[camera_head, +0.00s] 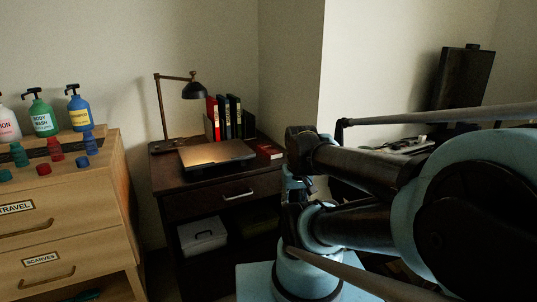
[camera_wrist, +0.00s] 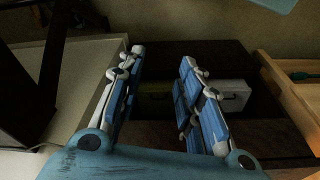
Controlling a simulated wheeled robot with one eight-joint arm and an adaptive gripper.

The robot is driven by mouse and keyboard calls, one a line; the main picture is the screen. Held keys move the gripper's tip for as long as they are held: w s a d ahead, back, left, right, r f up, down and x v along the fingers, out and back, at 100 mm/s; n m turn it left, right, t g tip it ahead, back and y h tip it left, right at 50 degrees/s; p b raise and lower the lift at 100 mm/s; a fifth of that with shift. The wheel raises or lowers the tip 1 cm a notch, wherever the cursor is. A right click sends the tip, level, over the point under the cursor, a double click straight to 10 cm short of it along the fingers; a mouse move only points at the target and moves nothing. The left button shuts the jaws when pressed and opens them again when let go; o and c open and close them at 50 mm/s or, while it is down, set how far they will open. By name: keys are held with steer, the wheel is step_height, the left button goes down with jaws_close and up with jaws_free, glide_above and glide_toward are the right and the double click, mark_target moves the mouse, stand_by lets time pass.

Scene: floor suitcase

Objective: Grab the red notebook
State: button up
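A small red notebook (camera_head: 270,150) lies flat on the right side of the dark desk (camera_head: 172,178). A taller red binder (camera_head: 212,118) stands upright behind it in a row with dark binders. My gripper (camera_wrist: 162,57) is open and empty in the wrist view, its two blue and white fingers apart. The wrist view looks toward the shelf under the desk, and the red notebook does not show there. In the head view my arm fills the right side, and the gripper cannot be made out clearly.
A closed laptop (camera_head: 217,152) and a lamp (camera_head: 193,90) are on the desk. A white box (camera_head: 202,236) sits below, also in the wrist view (camera_wrist: 230,94). A wooden dresser (camera_head: 85,205) with bottles stands left. A dark suitcase (camera_head: 464,78) stands at right.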

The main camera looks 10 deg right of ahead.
steer(key=shift+o, duration=1.4)
steer(key=o, duration=0.9)
steer(key=shift+a+r, duration=0.1)
steer(key=shift+r, duration=0.85)
steer(key=shift+c, duration=0.2)
step_height(320, 180, up, 17)
steer(key=n+y, duration=0.1)
steer(key=n, duration=0.2)
glide_above(269, 149)
steer(key=s+d, duration=0.2)
steer(key=s, duration=0.3)
steer(key=shift+t, duration=0.3)
steer(key=x, duration=1.7)
steer(key=shift+w+a, duration=0.15)
steer(key=shift+w, duration=0.25)
